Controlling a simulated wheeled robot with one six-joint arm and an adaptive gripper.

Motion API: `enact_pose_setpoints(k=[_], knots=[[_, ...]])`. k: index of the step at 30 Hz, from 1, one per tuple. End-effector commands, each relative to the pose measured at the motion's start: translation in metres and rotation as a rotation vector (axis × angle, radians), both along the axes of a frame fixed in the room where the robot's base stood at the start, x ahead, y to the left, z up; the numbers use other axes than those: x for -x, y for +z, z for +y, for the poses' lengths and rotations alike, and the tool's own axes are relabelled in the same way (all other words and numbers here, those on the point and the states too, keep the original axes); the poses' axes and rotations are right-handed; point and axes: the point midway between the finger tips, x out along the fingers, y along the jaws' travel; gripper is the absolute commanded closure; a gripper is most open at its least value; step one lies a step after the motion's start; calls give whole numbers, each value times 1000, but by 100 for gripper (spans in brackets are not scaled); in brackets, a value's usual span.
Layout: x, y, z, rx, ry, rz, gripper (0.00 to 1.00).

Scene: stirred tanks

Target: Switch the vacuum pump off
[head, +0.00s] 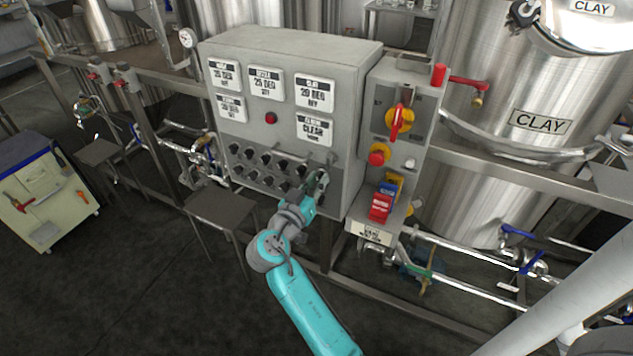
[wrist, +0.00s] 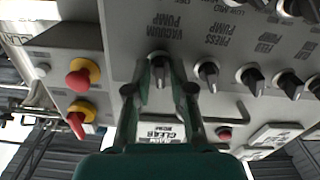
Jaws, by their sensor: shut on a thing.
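The vacuum pump knob (wrist: 160,68) is a dark rotary switch on the grey control panel (head: 228,116). Its "VACUUM PUMP" label (wrist: 165,32) reads upside down in the wrist view. My gripper (wrist: 161,80) has one finger on each side of this knob and is shut on it. In the head view my gripper (head: 319,186) is at the lower right of the panel front and hides the knob. Which way the knob points is hard to tell between the fingers.
Several similar knobs (wrist: 207,74) sit close beside it, including the press pump knob. A metal bar handle (head: 306,156) stands out near them. A side box carries a red mushroom button (head: 377,158) and a red-yellow rotary switch (head: 396,122). A small table (head: 222,211) stands below left.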

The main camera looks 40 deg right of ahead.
Motion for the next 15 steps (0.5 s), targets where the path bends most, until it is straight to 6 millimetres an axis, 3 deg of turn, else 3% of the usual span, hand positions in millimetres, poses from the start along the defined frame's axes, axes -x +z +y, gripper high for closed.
enact_pose_setpoints(k=[15], knots=[[0,0,0,110,1,304,100]])
